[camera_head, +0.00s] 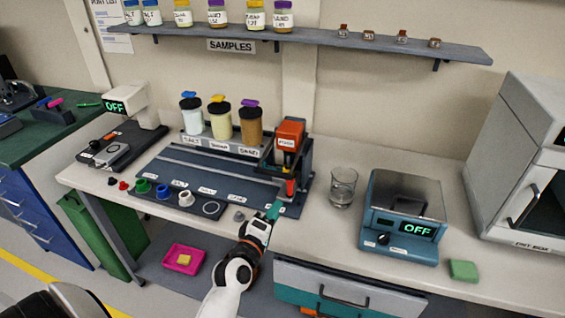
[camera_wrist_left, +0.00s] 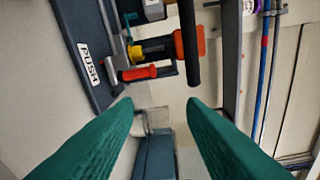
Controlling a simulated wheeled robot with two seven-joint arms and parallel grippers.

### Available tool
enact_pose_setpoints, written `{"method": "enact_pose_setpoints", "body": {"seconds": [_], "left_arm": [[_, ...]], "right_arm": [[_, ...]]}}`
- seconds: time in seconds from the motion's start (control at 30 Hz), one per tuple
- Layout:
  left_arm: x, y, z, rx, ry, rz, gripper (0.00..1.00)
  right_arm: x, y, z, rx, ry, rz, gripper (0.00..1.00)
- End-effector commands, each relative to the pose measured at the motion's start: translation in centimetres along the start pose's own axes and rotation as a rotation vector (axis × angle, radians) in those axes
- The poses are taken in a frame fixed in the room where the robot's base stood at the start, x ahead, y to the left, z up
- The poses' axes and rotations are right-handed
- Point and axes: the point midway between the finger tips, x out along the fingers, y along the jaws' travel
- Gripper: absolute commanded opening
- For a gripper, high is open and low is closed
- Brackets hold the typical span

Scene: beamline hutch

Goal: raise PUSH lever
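The PUSH lever has a small red handle (camera_head: 291,187) low on the front of a dark stand at the right end of the rail base. In the left wrist view the red handle (camera_wrist_left: 148,72) lies ahead of the fingertips, beside a white PUSH label (camera_wrist_left: 88,64). An orange-red block (camera_head: 289,132) tops the stand. My left gripper (camera_head: 272,212) is just in front of the handle. Its teal fingers (camera_wrist_left: 160,103) are spread apart with nothing between them, and I see no contact with the handle. My right gripper is not in view.
A glass beaker (camera_head: 343,187) and a blue device reading OFF (camera_head: 400,215) stand right of the stand. Jars with coloured lids (camera_head: 221,118) stand behind the dark rail base (camera_head: 200,170). A sample shelf (camera_head: 330,38) hangs above. A green block (camera_head: 463,270) lies near the front edge.

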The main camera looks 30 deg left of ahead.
Motion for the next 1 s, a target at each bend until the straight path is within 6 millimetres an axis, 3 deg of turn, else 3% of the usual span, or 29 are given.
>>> {"method": "enact_pose_setpoints", "body": {"seconds": [0.1,0.2,0.37,0.7,1.0], "left_arm": [[0.3,-2.4,2.7,-0.136,-0.093,-0.085,0.37],[0.7,-3.1,3.6,-0.183,-0.122,-0.115,0.37],[2.7,-3.4,4.0,-0.185,-0.124,-0.117,0.37],[9.3,-4.0,4.8,-0.18,-0.123,-0.114,0.37],[12.1,-4.1,5.1,-0.18,-0.122,-0.113,0.37]], "right_arm": [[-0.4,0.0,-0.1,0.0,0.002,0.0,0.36],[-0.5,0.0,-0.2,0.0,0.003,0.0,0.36],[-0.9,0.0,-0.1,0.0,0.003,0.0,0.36],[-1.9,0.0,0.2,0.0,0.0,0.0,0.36],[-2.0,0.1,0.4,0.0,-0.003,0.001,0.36]]}}
